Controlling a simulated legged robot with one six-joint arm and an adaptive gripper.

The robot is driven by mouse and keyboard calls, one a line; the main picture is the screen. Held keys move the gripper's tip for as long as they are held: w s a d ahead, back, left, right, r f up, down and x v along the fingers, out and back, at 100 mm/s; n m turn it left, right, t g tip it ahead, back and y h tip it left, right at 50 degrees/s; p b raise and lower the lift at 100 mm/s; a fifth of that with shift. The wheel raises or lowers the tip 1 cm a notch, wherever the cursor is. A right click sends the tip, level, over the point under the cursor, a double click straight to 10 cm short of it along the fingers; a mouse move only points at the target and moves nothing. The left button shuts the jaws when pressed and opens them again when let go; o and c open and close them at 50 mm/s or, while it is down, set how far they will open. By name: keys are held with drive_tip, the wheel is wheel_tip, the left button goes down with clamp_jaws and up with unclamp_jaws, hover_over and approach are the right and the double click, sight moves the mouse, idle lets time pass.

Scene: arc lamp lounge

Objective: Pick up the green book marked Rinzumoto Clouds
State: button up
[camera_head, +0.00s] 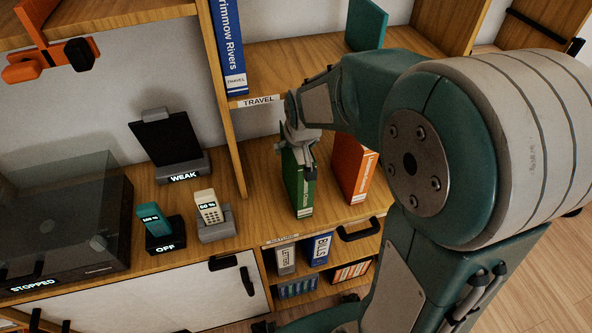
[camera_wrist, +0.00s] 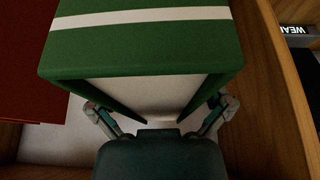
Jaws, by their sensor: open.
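A green book (camera_head: 299,184) stands upright in the compartment below the "TRAVEL" shelf; its spine lettering is too small to read. My gripper (camera_head: 303,140) is at its top, partly covering it. In the wrist view, the green book (camera_wrist: 140,48) with a white stripe fills the top middle. My gripper (camera_wrist: 158,108) is open there, with one finger on each side of the book's near end; I cannot tell whether they touch it. Another green book (camera_head: 367,24) stands on the upper shelf, partly behind my arm, with no title visible.
An orange book (camera_head: 352,168) stands just right of the green one. A wooden divider (camera_head: 222,105) rises on the left. A blue "Trimmow Rivers" book (camera_head: 228,45) is on the shelf above. Phones (camera_head: 209,208) and a dark box (camera_head: 65,225) stand left. Binders (camera_head: 318,252) sit below.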

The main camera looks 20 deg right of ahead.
drive_tip(key=shift+d, duration=0.1)
drive_tip(key=c, duration=1.3)
drive_tip(key=shift+c, duration=0.2)
drive_tip(key=shift+r, duration=0.1)
